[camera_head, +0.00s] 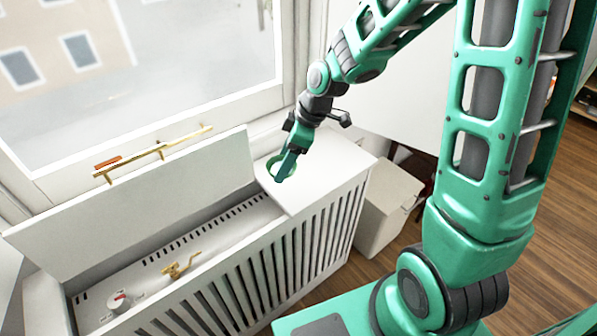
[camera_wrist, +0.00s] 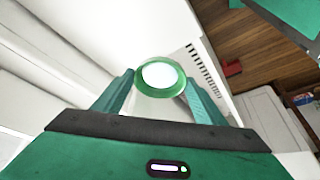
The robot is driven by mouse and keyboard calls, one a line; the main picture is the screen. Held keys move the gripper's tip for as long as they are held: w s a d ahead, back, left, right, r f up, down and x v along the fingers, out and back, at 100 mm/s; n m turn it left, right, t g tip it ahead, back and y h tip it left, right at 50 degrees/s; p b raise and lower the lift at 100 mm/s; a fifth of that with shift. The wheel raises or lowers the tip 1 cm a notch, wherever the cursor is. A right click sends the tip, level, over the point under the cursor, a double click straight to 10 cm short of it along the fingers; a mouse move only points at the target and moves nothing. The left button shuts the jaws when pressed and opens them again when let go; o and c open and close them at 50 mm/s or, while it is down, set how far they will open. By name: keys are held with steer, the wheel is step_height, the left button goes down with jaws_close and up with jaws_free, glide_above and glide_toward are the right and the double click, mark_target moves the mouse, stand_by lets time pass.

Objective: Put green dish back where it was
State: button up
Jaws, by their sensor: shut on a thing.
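The green dish (camera_head: 271,163) is a small round dish with a green rim, at the right end of the white radiator cover's top (camera_head: 318,170). In the wrist view the dish (camera_wrist: 160,91) sits between my two fingers, its pale round middle facing the camera. My gripper (camera_head: 284,170) reaches down from the upper right and is shut on the dish. My fingers hide part of the dish in the head view. I cannot tell whether the dish touches the white top or is held just above it.
The cover's hinged lid (camera_head: 150,205) stands raised on the left, leaving a slotted recess with a brass valve (camera_head: 181,266) and a white knob (camera_head: 120,300). A white box (camera_head: 387,208) stands on the floor to the right.

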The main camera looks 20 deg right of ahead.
steer(key=w+d+f, duration=0.1)
steer(key=d, duration=0.1)
steer(key=w+d+f, duration=0.1)
steer(key=d+f, duration=0.1)
steer(key=w+d+f, duration=0.1)
steer(key=w+d, duration=0.1)
steer(key=shift+w+d+f, duration=0.1)
steer(key=shift+d+f, duration=0.25)
steer(key=shift+f, duration=2.1)
steer(key=o, duration=1.2)
steer(key=v, duration=1.2)
steer(key=s+d+r+m+h, duration=0.1)
steer(key=s+d+m, duration=0.3)
steer(key=s, duration=0.5)
steer(key=s+d+r+m+g+h, duration=0.1)
steer(key=s+d+r+m, duration=0.3)
steer(key=s+m, duration=0.4)
steer(key=s+d+r+m+g+h, duration=0.1)
steer(key=s+d+r+m+h, duration=0.1)
steer(key=s+m, duration=0.5)
steer(key=shift+s+d+r, duration=0.2)
steer(key=shift+s+d, duration=0.1)
steer(key=shift+s, duration=0.55)
steer(key=shift+s+d+r, duration=0.25)
steer(key=shift+s+d, duration=0.05)
steer(key=shift+s, duration=0.55)
steer(key=shift+s+d+r, duration=0.2)
steer(key=shift+s+d, duration=0.1)
steer(key=shift+s, duration=0.6)
